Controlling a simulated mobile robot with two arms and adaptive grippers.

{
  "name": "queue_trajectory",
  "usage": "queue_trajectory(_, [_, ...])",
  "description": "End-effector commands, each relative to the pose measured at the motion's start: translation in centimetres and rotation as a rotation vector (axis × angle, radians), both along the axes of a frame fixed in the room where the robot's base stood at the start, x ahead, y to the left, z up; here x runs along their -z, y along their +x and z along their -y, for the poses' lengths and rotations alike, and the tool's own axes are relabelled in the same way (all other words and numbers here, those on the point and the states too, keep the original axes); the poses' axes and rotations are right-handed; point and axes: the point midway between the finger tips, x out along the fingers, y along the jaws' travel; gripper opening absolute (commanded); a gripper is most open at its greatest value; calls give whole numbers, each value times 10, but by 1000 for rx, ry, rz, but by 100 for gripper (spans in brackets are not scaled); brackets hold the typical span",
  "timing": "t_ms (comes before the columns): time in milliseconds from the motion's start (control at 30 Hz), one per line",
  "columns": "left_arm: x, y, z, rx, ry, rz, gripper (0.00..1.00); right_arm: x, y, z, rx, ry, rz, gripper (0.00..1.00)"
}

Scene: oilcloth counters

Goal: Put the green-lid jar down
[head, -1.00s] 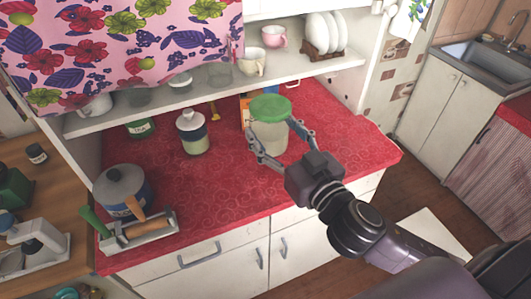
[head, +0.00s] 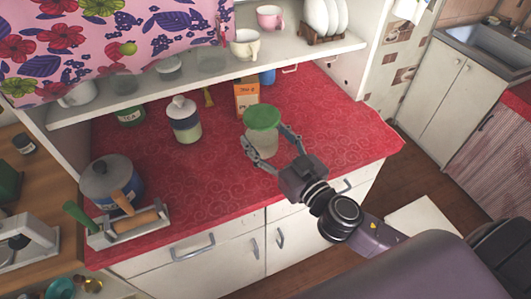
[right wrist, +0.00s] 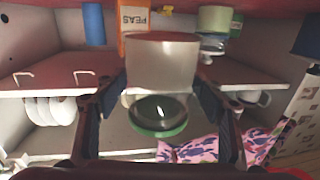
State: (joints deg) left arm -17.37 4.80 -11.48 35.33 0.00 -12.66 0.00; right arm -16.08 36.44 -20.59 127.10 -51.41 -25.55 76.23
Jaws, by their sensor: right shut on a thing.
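The green-lid jar (head: 261,138) is a pale, see-through jar with a green lid, in the head view over the right half of the red counter. My right gripper (head: 263,150) is shut on its body from the front right. In the right wrist view, which appears upside down, the jar (right wrist: 162,65) stands between the two fingers with its green lid toward the bottom of the picture. In the head view the jar appears at or close above the red counter (head: 320,140); I cannot tell whether its base touches. My left gripper is not in view.
An orange box (head: 246,98) and a blue item (head: 267,76) stand behind the jar. A white-lidded canister (head: 185,122) is to its left. A shelf (head: 300,65) overhangs the back. The counter right of the jar is clear.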

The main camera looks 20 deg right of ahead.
Motion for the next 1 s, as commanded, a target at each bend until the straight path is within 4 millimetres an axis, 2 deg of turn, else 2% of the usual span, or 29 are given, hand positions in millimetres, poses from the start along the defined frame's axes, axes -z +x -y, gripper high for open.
queue_trajectory(167, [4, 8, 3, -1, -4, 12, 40, 12, 0, 0, 1, 0, 6, 16])
queue_trajectory(467, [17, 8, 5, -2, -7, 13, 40, 51, 1, 0, 1, 1, 4, 16])
queue_trajectory(900, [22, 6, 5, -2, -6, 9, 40, 57, 0, 0, 1, 1, 5, 16])
queue_trajectory(933, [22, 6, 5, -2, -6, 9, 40, 59, 0, 0, 1, 0, 1, 64])
queue_trajectory(1000, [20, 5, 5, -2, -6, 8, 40, 58, 0, 0, 1, 0, 1, 72])
